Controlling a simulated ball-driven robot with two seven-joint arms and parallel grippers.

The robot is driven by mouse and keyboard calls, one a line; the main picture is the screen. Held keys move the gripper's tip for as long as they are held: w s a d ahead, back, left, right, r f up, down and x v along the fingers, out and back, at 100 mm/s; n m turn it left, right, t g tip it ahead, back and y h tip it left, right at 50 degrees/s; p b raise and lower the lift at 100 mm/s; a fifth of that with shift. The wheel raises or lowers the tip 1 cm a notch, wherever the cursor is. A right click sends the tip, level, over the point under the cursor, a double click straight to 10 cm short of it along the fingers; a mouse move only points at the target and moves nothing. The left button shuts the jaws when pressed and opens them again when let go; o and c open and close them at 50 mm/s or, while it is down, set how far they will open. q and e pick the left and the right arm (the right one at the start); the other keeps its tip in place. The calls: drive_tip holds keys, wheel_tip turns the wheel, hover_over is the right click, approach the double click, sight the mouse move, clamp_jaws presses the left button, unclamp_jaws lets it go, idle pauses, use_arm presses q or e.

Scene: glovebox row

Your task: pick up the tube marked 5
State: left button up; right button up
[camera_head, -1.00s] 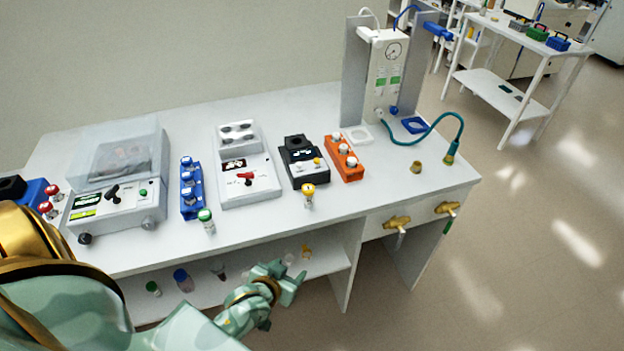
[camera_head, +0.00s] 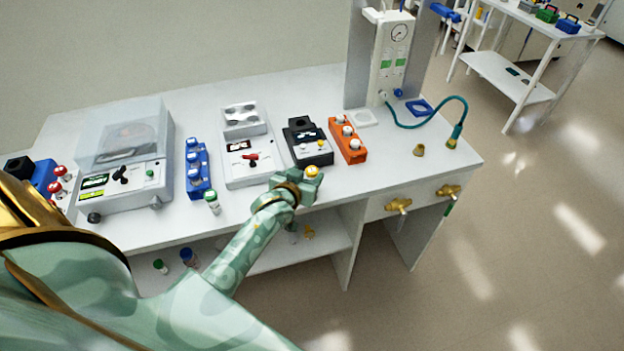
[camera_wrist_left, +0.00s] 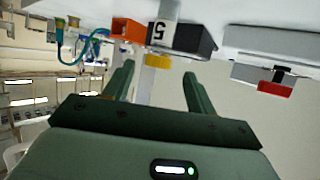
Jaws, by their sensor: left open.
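The tube marked 5 shows in the left wrist view, upside down, with its "5" label (camera_wrist_left: 160,33) and yellow cap (camera_wrist_left: 157,60). In the head view its yellow cap (camera_head: 312,172) shows at the front of the bench, and its body is mostly hidden by my gripper. My left gripper (camera_head: 309,189) is open at the tube. In the left wrist view the open fingers (camera_wrist_left: 160,80) have the cap in line between their tips; I cannot tell how far it reaches between them. My right gripper is not in view.
A green-capped tube (camera_head: 212,203) stands to the left. Behind are a black device (camera_head: 307,147), an orange rack (camera_head: 348,143) with white-capped tubes, a white device with a red lever (camera_head: 250,172) and a blue rack (camera_head: 197,178). The bench front right is mostly clear.

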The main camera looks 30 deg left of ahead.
sight(311, 171)
use_arm(q)
drive_tip(key=b+x, duration=0.1)
drive_tip(key=x, duration=0.3)
drive_tip(key=shift+w+d+f, duration=0.15)
drive_tip(key=shift+w, duration=0.05)
drive_tip(key=shift+s, duration=0.1)
drive_tip(key=c, duration=1.1)
drive_tip(key=shift+o, duration=0.2)
